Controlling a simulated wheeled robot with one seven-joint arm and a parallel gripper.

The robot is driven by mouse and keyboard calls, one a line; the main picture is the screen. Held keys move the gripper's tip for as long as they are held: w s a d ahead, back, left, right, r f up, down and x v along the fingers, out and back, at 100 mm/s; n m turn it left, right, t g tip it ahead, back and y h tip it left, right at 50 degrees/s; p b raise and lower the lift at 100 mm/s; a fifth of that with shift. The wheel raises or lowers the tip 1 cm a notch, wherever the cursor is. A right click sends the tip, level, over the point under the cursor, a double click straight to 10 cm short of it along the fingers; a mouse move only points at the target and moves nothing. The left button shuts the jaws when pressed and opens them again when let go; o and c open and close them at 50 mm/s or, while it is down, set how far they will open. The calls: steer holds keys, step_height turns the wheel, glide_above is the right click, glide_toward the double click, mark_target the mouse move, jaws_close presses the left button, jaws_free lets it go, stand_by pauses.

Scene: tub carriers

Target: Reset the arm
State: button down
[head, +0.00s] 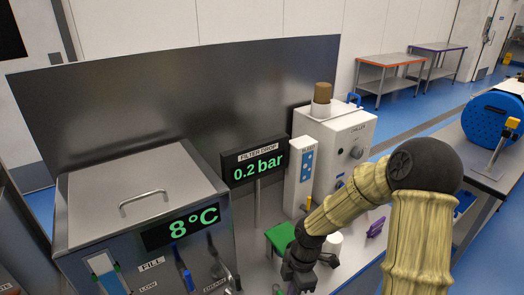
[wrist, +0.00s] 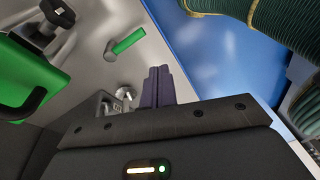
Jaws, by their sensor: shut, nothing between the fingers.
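My arm reaches down over the steel bench from the right in the head view. My gripper (head: 300,279) hangs low in front of the green block (head: 280,237), near the bench's front. In the wrist view the dark fingers of my gripper (wrist: 158,73) stand side by side above the housing, shut with nothing held. The bench surface under the fingertips is partly hidden by my gripper and arm.
A steel tank (head: 140,195) reading 8°C is at left. A 0.2 bar display (head: 254,167) and white chiller (head: 335,145) stand behind. A purple item (head: 376,227) lies right of my forearm. A blue drum (head: 490,118) is at far right.

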steer(key=s+d+r+m+t+h, duration=0.1)
steer(key=s+d+r+m+t, duration=0.1)
steer(key=r+m, duration=0.4)
steer(key=s+d+r+m+t, duration=0.2)
steer(key=s+d+r+m, duration=0.2)
steer(key=m, duration=1.1)
step_height(320, 180, up, 2)
steer(key=shift+s+d+r+h, duration=0.15)
steer(key=shift+s+d+h, duration=0.2)
steer(key=shift+d, duration=0.3)
steer(key=shift+w, duration=0.1)
